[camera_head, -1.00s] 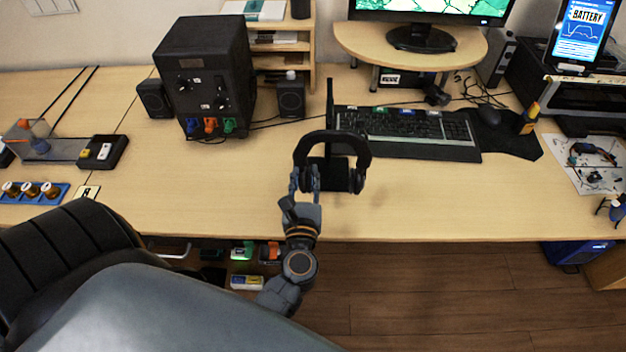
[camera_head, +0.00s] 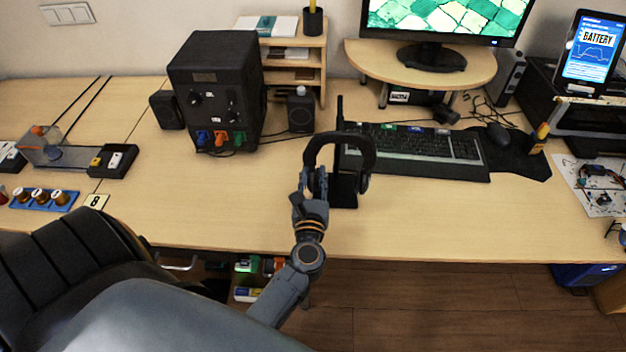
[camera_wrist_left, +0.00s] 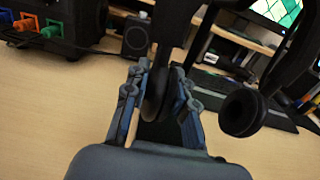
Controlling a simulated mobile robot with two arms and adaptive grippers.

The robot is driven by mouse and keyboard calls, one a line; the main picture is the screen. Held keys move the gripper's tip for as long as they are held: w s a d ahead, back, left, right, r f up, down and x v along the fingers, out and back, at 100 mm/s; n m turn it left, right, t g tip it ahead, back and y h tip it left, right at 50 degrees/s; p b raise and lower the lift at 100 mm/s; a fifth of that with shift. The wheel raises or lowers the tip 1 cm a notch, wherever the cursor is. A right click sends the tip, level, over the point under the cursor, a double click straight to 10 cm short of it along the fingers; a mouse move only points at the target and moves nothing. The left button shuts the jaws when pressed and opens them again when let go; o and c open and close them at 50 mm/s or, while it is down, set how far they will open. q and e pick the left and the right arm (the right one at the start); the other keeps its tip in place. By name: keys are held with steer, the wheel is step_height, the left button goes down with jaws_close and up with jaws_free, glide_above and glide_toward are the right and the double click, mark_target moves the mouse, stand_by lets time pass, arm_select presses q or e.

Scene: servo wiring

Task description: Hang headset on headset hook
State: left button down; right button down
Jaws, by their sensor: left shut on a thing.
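The black headset (camera_head: 345,140) is in the middle of the head view, band up, with its ear cups hanging down. My left gripper (camera_head: 308,182) is shut on the headset's left-hand ear cup side. In the left wrist view the gripper (camera_wrist_left: 155,100) pinches a dark ear cup, and the other cup (camera_wrist_left: 243,112) hangs free at the right. The black headset stand with its upright post (camera_head: 340,112) and base (camera_head: 343,198) is right behind the headset. Whether the band touches the hook is hard to tell. My right gripper is out of view.
A keyboard (camera_head: 420,150) lies behind and right of the stand. A black power supply box (camera_head: 216,92) and speakers stand at the back left. A monitor (camera_head: 440,25) sits on a riser behind.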

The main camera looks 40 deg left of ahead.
arm_select(q)
steer(key=shift+x, duration=2.05)
steer(key=shift+w+a+f+b, duration=0.4)
steer(key=shift+w+f+b, duration=0.25)
steer(key=shift+f, duration=0.15)
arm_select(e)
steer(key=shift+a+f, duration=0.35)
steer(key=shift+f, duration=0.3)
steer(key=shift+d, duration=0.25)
arm_select(q)
steer(key=c, duration=1)
jaws_free()
